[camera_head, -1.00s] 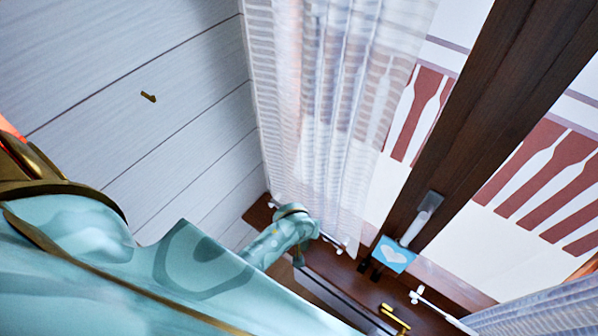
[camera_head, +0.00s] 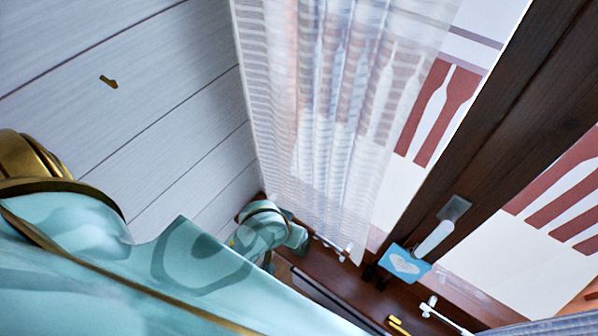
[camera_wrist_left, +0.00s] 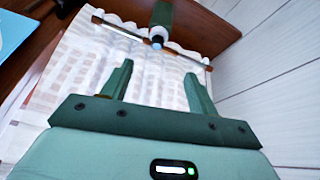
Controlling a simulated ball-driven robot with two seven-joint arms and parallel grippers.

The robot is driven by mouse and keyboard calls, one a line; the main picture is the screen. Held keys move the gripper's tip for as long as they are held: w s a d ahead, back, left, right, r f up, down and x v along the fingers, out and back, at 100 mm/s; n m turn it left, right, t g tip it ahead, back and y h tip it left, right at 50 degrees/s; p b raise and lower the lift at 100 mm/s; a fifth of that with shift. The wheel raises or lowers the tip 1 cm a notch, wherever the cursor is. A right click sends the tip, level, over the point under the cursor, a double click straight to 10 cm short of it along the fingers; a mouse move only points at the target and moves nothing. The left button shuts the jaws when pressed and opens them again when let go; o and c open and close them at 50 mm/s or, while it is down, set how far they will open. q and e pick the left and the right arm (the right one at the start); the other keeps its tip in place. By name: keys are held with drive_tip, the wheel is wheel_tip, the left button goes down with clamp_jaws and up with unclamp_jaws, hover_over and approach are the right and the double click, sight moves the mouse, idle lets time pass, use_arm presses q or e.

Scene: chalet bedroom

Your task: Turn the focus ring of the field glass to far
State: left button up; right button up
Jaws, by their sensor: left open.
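My left gripper (camera_wrist_left: 158,88) is open and empty in the left wrist view, its two dark green fingers apart in front of a sheer white curtain. Beyond the fingertips, at the top, is a dark green cylinder (camera_wrist_left: 162,14) with a pale ringed end facing me. It may be the field glass, but I cannot tell for sure or read any focus mark. It stands apart from the fingers. In the head view my teal left arm comes in from the left; its fingers cannot be made out there. My right gripper is not in view.
The sheer curtain (camera_head: 320,110) hangs beside a dark wooden window frame (camera_head: 500,125). A blue heart card (camera_head: 405,265) hangs by a white handle (camera_head: 437,236). A brown ledge (camera_head: 355,285) runs below. A yellow item (camera_head: 398,325) lies there. A brass hook (camera_head: 108,82) is on the plank wall.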

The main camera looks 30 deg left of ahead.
use_arm(q)
drive_tip(key=shift+m, duration=0.3)
drive_tip(key=b+x, duration=0.1)
drive_tip(key=x, duration=0.3)
drive_tip(key=b+x, duration=0.2)
drive_tip(key=x, duration=0.3)
drive_tip(key=b+x, duration=0.1)
drive_tip(key=x, duration=0.4)
drive_tip(key=shift+s+d+f, duration=0.15)
drive_tip(key=shift+s+d, duration=0.1)
drive_tip(key=shift+s, duration=0.1)
drive_tip(key=shift+w+f+b, duration=0.1)
drive_tip(key=shift+f+b, duration=0.2)
drive_tip(key=shift+w+f, duration=0.2)
drive_tip(key=shift+f, duration=0.1)
drive_tip(key=c, duration=1)
drive_tip(key=shift+r+p, duration=0.2)
drive_tip(key=shift+p, duration=0.55)
drive_tip(key=shift+f, duration=0.2)
drive_tip(key=o, duration=1)
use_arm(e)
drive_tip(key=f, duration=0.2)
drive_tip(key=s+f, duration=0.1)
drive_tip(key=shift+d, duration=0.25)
